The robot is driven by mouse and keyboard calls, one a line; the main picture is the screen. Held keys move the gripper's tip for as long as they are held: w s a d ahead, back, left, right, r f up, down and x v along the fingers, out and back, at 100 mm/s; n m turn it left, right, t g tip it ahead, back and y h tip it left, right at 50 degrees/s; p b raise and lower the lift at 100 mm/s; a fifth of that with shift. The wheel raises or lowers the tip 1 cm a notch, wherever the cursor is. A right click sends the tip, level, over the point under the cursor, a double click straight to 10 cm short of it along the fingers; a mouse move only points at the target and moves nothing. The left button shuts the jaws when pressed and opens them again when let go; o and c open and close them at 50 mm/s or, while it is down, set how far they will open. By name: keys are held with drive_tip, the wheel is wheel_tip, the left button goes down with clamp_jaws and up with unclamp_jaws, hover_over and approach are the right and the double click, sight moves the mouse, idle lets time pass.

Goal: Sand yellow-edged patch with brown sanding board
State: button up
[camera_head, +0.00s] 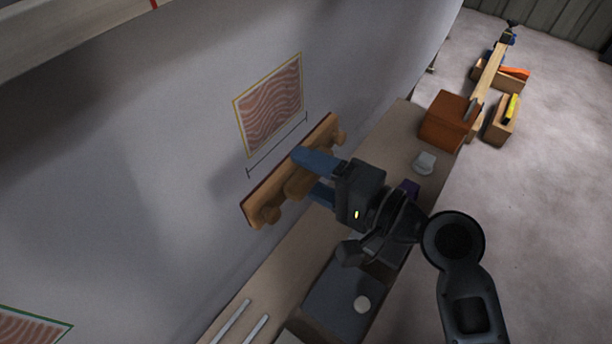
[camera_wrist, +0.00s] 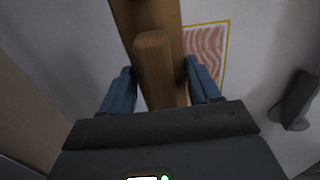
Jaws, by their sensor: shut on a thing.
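The yellow-edged patch (camera_head: 269,104) is a square with wavy red-brown and pale stripes on the grey hull wall. A marked line with end ticks runs just below it. The brown sanding board (camera_head: 257,201) is a long wooden board with knobs on its back. My gripper (camera_head: 309,175) has blue fingers and is shut on the board's middle handle. The board is tilted, below the patch in the head view. I cannot tell whether it touches the wall. In the wrist view the handle (camera_wrist: 155,65) sits between the fingers, and the patch (camera_wrist: 206,52) shows to the right, partly hidden.
A green-edged striped patch (camera_head: 32,326) is at the lower left of the wall. A bench (camera_head: 402,130) below the wall holds an orange-brown box (camera_head: 448,121), a white cup-like item (camera_head: 425,162) and two pale rods (camera_head: 243,323). Wooden boxes (camera_head: 502,119) stand beyond on open floor.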

sight(285, 162)
drive_tip(key=shift+s+a+r+t+y, duration=0.2)
drive_tip(key=shift+s+a+r, duration=0.1)
drive_tip(key=shift+r, duration=0.25)
drive_tip(key=shift+s+a+r+t+y, duration=0.1)
drive_tip(key=shift+s+a+r+t, duration=0.15)
drive_tip(key=shift+r, duration=0.4)
drive_tip(key=shift+x, duration=2.85)
drive_tip(key=o, duration=0.5)
drive_tip(key=c, duration=0.5)
drive_tip(key=shift+o, duration=0.2)
